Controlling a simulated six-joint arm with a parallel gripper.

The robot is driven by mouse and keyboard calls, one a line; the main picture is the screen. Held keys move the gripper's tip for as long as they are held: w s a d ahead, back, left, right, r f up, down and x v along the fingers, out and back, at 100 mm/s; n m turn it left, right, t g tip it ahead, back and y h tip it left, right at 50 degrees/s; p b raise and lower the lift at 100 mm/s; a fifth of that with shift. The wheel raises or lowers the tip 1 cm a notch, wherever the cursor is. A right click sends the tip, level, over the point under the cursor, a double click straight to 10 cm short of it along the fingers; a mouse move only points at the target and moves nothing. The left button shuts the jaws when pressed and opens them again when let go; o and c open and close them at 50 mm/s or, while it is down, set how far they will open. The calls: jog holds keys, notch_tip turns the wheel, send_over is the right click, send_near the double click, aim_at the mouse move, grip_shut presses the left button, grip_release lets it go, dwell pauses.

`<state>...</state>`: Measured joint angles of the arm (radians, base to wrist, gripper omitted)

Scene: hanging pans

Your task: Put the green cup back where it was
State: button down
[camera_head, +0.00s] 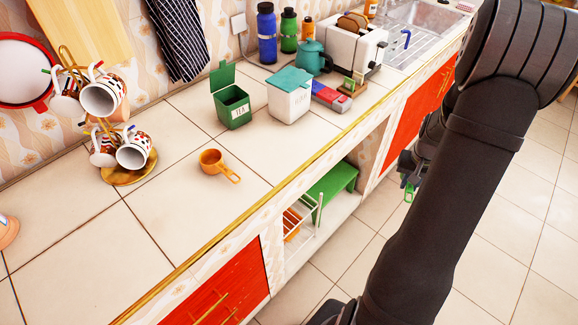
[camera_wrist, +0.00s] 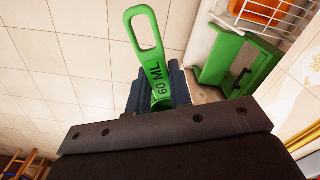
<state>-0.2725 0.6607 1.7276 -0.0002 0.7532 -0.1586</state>
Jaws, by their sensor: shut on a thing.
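The green measuring cup (camera_wrist: 145,40) is in my gripper (camera_wrist: 158,92). In the wrist view its handle, marked 60 ML and ending in an open loop, points up and away from the jaws. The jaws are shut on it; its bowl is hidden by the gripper. In the head view my gripper (camera_head: 406,172) is over the floor in front of the counter, partly behind my arm, and a small green part of the cup (camera_head: 409,192) shows just below it.
An orange measuring cup (camera_head: 211,161) lies on the counter. Behind it are an open green TEA tin (camera_head: 233,107), a white canister (camera_head: 288,104), a toaster (camera_head: 338,52) and a mug rack (camera_head: 126,172). A green stool (camera_head: 332,184) and wire rack (camera_head: 297,215) stand in the lower opening. The front counter is mostly clear.

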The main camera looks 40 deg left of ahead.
jog(key=s+a+r+n, duration=0.4)
jog(key=s+a, duration=0.4)
jog(key=a, duration=0.2)
jog(key=s+a+r+n, duration=0.4)
jog(key=s+a+n, duration=0.1)
jog(key=s+a, duration=0.35)
jog(key=s+a+r+n, duration=0.4)
jog(key=s+a, duration=0.3)
jog(key=a, duration=0.4)
jog(key=s+a+r+n, duration=0.2)
jog(key=s, duration=0.5)
jog(key=s+a+r+n, duration=0.2)
jog(key=s+a+r, duration=0.1)
jog(key=s, duration=0.4)
send_over(188, 199)
jog(key=shift+n, duration=0.3)
notch_tip(188, 199, down, 7)
jog(key=shift+w+f, duration=0.15)
jog(key=shift+f, duration=2.05)
